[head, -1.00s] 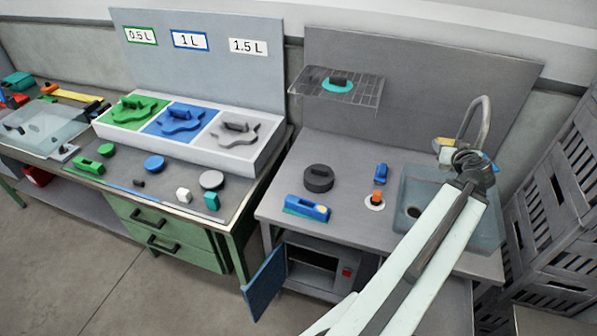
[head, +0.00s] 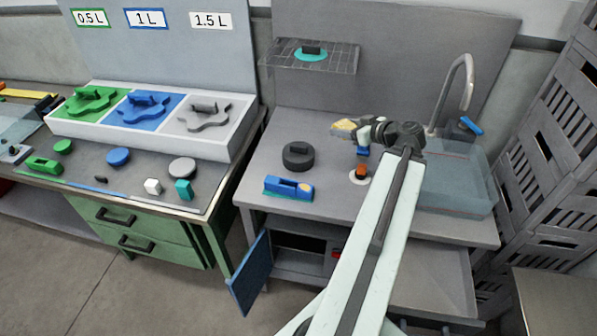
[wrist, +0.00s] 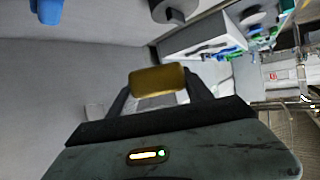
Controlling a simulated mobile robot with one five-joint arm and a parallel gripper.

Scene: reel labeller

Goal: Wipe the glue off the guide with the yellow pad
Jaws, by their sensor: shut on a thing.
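The yellow pad (head: 344,125) is held in my gripper (head: 352,129), above the grey counter to the left of the sink. In the wrist view the pad (wrist: 158,79) sits across the tips of my gripper (wrist: 158,90), between the two fingers, clear of any surface I can make out. I cannot pick out the guide or any glue with certainty in either view.
The sink basin (head: 455,185) with its tap is right of my arm. A dark round piece (head: 298,156) and a blue tool (head: 288,188) stand on the counter (head: 330,205). A wire shelf (head: 290,62) hangs behind. A blue cabinet door (head: 249,274) stands open below.

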